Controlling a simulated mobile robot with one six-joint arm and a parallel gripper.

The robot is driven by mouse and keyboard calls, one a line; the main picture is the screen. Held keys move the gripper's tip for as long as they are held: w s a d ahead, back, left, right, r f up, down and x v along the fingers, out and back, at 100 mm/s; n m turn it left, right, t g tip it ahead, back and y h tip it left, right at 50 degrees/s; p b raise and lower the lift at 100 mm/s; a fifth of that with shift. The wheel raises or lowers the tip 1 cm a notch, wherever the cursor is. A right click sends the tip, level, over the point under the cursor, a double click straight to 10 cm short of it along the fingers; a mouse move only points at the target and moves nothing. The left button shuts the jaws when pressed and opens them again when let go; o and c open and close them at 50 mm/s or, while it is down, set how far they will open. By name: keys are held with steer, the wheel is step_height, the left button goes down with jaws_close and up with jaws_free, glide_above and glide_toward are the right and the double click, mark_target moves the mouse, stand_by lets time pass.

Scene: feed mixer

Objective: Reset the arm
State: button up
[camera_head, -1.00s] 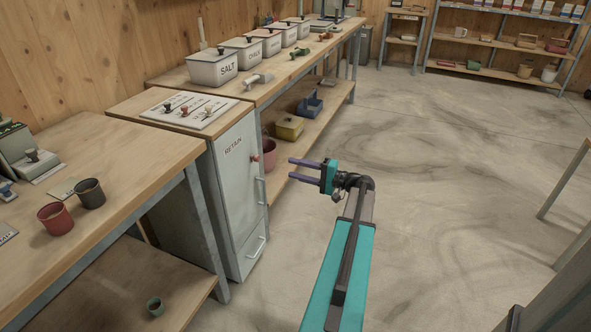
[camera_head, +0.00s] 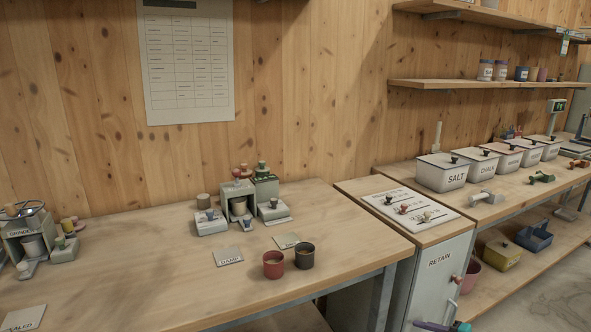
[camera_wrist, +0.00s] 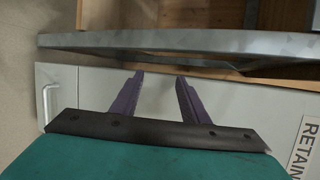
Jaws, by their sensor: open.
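My gripper (camera_head: 424,325) shows only in part at the bottom edge of the head view, with a purple finger and a bit of its teal body. In the wrist view my gripper (camera_wrist: 160,76) has its two purple fingers spread apart with nothing between them. The fingers point toward the pale grey RETAIN cabinet (camera_head: 432,285), whose front fills much of the wrist view (camera_wrist: 230,98). Most of my arm is out of the picture in the head view.
A wooden bench (camera_head: 150,295) holds a red cup (camera_head: 273,265), a dark cup (camera_head: 304,256) and small machines. Labelled bins such as SALT (camera_head: 442,173) stand on the right bench. Bare floor (camera_head: 555,303) shows at the lower right.

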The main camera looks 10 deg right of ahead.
steer(key=s+a+f+n+g+p, duration=0.2)
steer(key=s+a+f+g, duration=0.15)
steer(key=a, duration=0.65)
steer(key=s+a+f+n+g+p, duration=0.1)
steer(key=s+a+f+g+p, duration=0.15)
steer(key=a+f, duration=0.45)
steer(key=s+a+f+n+g+p, duration=0.15)
steer(key=a+g, duration=0.25)
steer(key=a, duration=0.8)
steer(key=s+a+f+n+g+h+p, duration=0.1)
steer(key=s+a+n+g+h+p, duration=0.1)
steer(key=s, duration=0.8)
steer(key=s+a+f+n+g+h+p, duration=0.2)
steer(key=s+a+n+g+h, duration=0.3)
steer(key=s, duration=0.6)
steer(key=shift+s+a+f+n+h+p, duration=0.15)
steer(key=shift+a+f+n+h+p, duration=0.2)
steer(key=shift+a+n+p, duration=0.5)
steer(key=shift+a+r, duration=0.1)
steer(key=shift+r, duration=0.05)
steer(key=c, duration=0.3)
